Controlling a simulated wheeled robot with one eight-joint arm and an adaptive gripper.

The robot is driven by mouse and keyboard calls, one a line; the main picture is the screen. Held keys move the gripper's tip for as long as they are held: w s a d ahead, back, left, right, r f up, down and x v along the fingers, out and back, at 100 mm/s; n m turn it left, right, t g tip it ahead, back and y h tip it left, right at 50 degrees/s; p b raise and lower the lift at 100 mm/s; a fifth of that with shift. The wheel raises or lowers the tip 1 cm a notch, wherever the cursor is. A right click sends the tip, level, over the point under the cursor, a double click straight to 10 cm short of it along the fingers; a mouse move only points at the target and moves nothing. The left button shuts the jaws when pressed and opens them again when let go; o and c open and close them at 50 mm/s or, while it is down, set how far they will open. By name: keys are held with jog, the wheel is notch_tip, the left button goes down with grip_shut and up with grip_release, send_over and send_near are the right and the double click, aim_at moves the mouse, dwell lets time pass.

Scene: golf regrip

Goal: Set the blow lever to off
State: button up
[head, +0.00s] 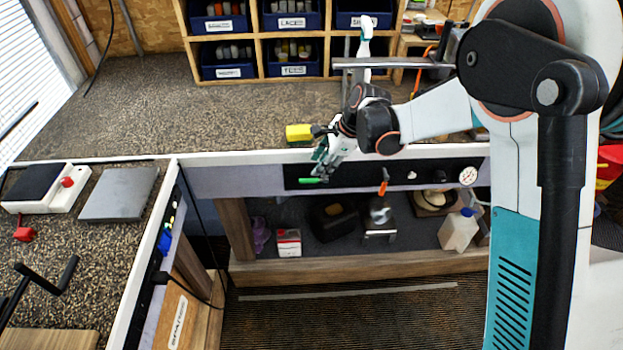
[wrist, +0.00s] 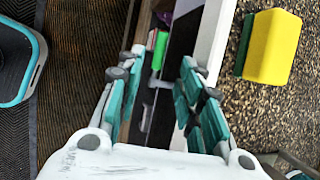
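A black panel (head: 345,172) runs along the front of the far bench. A lever with a green handle (head: 312,180) is at its left part, lying about level; the handle also shows in the wrist view (wrist: 159,50). A lever with an orange handle (head: 383,187) is farther right on the panel. I cannot read any label that says which is the blow lever. My gripper (head: 322,168) is at the panel beside the green handle. In the wrist view my gripper (wrist: 158,78) is open, the green handle showing beyond the gap between its fingertips. I cannot tell whether they touch.
A yellow and green sponge (head: 299,132) lies on the bench top near the edge, close to my gripper. A pressure gauge (head: 467,175) is at the panel's right end. The lower shelf (head: 330,268) holds a red-white can (head: 288,243) and a pale jug (head: 458,230).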

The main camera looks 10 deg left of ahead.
aim_at(309, 180)
jog(key=b+x, duration=0.2)
jog(key=x, duration=0.6)
grip_shut()
